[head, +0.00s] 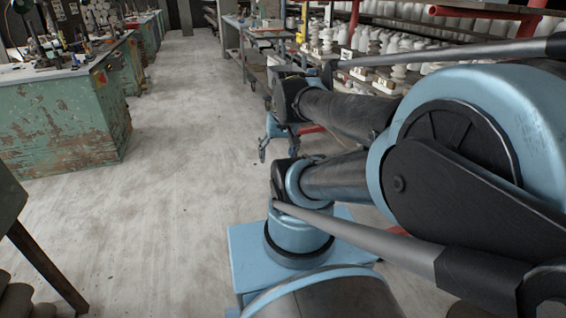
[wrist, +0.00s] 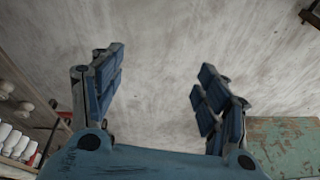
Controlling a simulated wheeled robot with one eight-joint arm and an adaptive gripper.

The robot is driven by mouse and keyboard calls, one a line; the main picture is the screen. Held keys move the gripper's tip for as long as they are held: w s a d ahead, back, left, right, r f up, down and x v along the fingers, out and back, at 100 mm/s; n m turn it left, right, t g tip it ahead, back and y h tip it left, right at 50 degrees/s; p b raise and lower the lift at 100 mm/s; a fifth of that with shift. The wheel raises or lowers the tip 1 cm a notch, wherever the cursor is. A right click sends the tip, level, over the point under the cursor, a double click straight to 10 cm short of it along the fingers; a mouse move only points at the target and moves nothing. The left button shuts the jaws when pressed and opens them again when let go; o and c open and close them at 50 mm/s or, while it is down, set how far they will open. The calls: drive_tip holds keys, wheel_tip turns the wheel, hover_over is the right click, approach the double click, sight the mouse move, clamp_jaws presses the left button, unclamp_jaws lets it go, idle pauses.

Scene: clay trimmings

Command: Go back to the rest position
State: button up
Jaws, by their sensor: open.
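My gripper (wrist: 160,65) shows in the wrist view with its two blue-padded fingers spread wide apart. It is open, and nothing is between the fingers but pale floor behind them. In the head view part of my gripper (head: 276,130) shows low beyond my folded arm, over the floor. My arm links hide some of it. No task object is named or held.
A worn green workbench (head: 60,120) with tools stands at the left; a green top (wrist: 285,145) shows at the wrist view's lower right. Shelves of white pottery (head: 385,45) line the right. The concrete floor (head: 185,110) between is clear.

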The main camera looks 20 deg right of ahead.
drive_tip(key=s, duration=0.1)
drive_tip(key=s+f, duration=0.1)
drive_tip(key=s+d+n+g, duration=0.1)
drive_tip(key=shift+s+d+f+h, duration=0.1)
drive_tip(key=shift+s+f+h, duration=0.15)
drive_tip(key=shift+h, duration=0.15)
